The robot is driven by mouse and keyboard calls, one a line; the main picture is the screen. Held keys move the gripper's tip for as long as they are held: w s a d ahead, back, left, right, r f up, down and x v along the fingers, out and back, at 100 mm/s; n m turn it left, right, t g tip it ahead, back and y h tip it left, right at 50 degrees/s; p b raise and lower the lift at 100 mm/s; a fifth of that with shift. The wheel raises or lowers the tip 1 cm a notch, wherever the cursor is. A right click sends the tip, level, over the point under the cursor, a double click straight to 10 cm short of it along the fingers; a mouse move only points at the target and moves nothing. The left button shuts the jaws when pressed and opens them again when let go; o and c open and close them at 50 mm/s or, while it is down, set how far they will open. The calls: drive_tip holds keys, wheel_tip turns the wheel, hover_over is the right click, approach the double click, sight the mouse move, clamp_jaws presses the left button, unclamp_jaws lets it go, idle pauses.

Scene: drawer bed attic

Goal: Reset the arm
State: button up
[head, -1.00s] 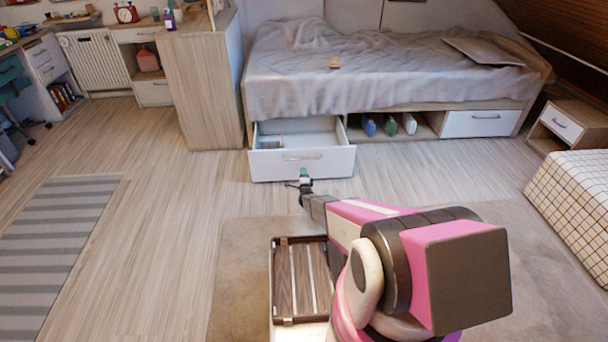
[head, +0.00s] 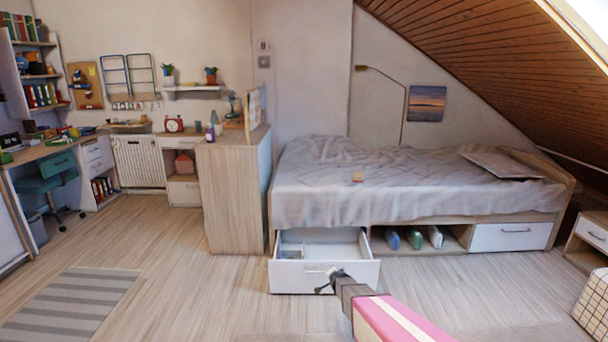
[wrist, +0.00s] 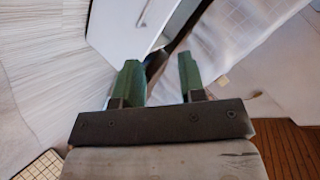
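My gripper (head: 334,280) shows in the head view in front of the pulled-out drawer; its fingers are hard to make out there. In the wrist view, its two green fingers (wrist: 159,72) stand apart with nothing between them, so it is open and empty. My arm reaches forward from the lower right of the head view. The white bed drawer (head: 290,278) stands open, with a small greyish item inside at its left. Part of a white panel with a handle shows beyond the fingers in the wrist view (wrist: 125,28).
The bed (head: 340,195) has a small tan object (head: 357,176) on its cover. A wooden cabinet (head: 232,195) stands left of the drawer. A nightstand (head: 590,236) and checkered pouf (head: 594,308) are at right. The wood floor at left is clear around a striped rug (head: 72,305).

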drive_tip(key=s+d+r+n+g, duration=0.1)
drive_tip(key=s+r+n+g, duration=0.2)
drive_tip(key=s+r, duration=0.3)
drive_tip(key=s+d+r+n+g, duration=0.2)
drive_tip(key=s+r, duration=0.5)
drive_tip(key=s, duration=1)
drive_tip(key=s+d+r+n+g, duration=0.1)
drive_tip(key=s+r+n+g, duration=0.3)
drive_tip(key=s, duration=0.7)
wheel_tip(320, 180, up, 3)
drive_tip(key=shift+s+d+r+n+g+h, duration=0.2)
drive_tip(key=shift+d+n+g+h, duration=0.15)
drive_tip(key=shift+g, duration=0.75)
